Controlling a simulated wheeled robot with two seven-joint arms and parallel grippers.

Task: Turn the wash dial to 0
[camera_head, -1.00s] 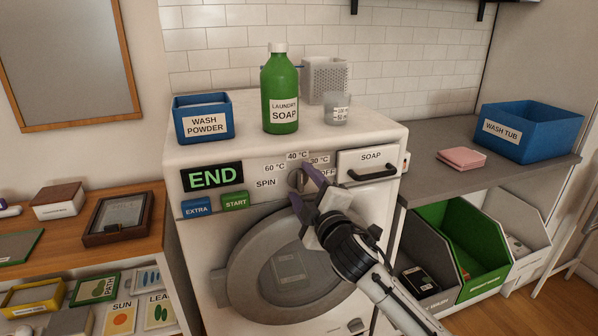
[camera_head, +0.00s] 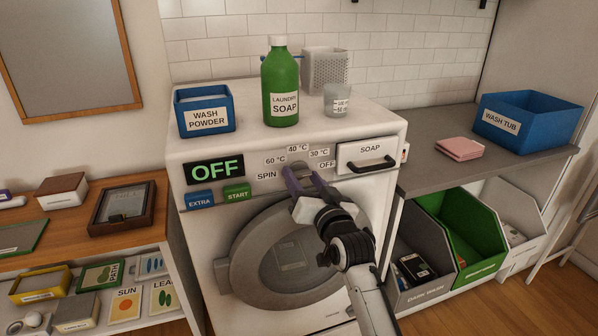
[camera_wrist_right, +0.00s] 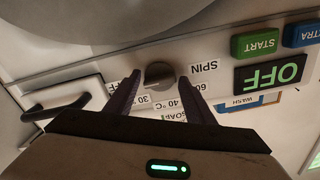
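The wash dial (camera_wrist_right: 158,75) is a round grey knob on the washing machine's front panel. SPIN, 60 °C, 40 °C, 30 °C and OFF labels surround it. The green display (camera_head: 214,170) reads OFF. My right gripper (camera_head: 299,172) is at the dial, its purple fingers on either side of it. In the right wrist view, the fingers (camera_wrist_right: 159,80) are spread with visible gaps to the knob, so the gripper is open around it. The dial's pointer is too small to read. My left gripper is out of view.
EXTRA (camera_head: 199,200) and START (camera_head: 237,193) buttons sit left of the dial. The soap drawer handle (camera_head: 371,164) sticks out to the right. The round door (camera_head: 262,250) is below. A green soap bottle (camera_head: 281,85) and a wash powder box (camera_head: 206,118) stand on top.

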